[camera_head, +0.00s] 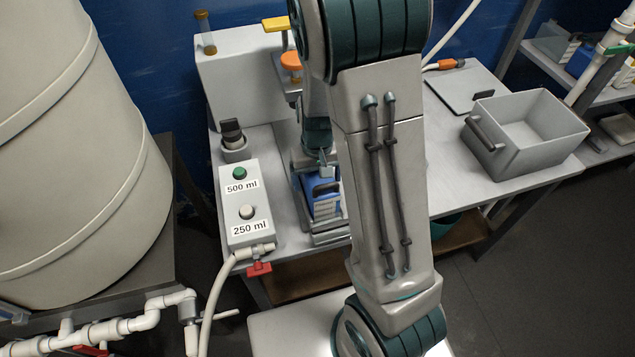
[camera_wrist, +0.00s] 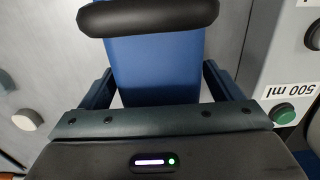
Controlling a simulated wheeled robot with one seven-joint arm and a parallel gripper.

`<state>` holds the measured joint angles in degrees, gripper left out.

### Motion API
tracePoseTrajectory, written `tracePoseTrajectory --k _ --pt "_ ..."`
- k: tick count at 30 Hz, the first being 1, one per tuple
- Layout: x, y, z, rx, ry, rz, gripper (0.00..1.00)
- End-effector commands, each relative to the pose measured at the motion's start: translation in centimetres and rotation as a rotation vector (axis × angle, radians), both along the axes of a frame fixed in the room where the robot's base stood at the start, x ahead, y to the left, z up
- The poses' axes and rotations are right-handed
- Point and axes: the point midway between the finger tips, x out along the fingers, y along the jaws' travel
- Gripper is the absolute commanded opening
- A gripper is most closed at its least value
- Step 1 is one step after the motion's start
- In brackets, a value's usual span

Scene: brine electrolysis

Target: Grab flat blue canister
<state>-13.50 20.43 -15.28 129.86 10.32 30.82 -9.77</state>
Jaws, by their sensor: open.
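The blue canister (camera_head: 325,207) has a pale label and a dark handle. It stands in a grey holder on the workbench, partly hidden by my arm in the head view. In the wrist view, the blue canister (camera_wrist: 152,62) fills the space between my fingers, and its black handle crosses the top of the picture. My gripper (camera_wrist: 158,85) is open, with one finger on each side of the canister. Whether the fingers touch it, I cannot tell. In the head view, my gripper (camera_head: 324,165) is just above and behind the canister, mostly hidden.
A button box (camera_head: 247,208) marked 500 ml and 250 ml stands left of the canister. A grey open bin (camera_head: 540,150) is on the bench at the right. A large pale tank (camera_head: 75,150) stands at the far left.

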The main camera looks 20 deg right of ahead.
Motion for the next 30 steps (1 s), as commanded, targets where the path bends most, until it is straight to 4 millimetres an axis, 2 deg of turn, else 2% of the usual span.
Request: tracePoseTrajectory --k 7,8,15,16,17,30 --pt "0.01 -0.01 -0.20 0.000 -0.001 0.000 0.85" --pt "0.01 -0.01 -0.20 0.000 -0.001 0.000 0.83" --pt "0.00 -0.02 -0.18 0.000 -0.001 -0.001 0.16" --pt "0.00 -0.02 -0.18 0.000 -0.001 -0.001 0.08" --pt "0.08 -0.02 -0.08 0.000 -0.003 -0.001 0.03" --pt "0.11 0.00 0.71 0.001 -0.004 -0.001 0.03"
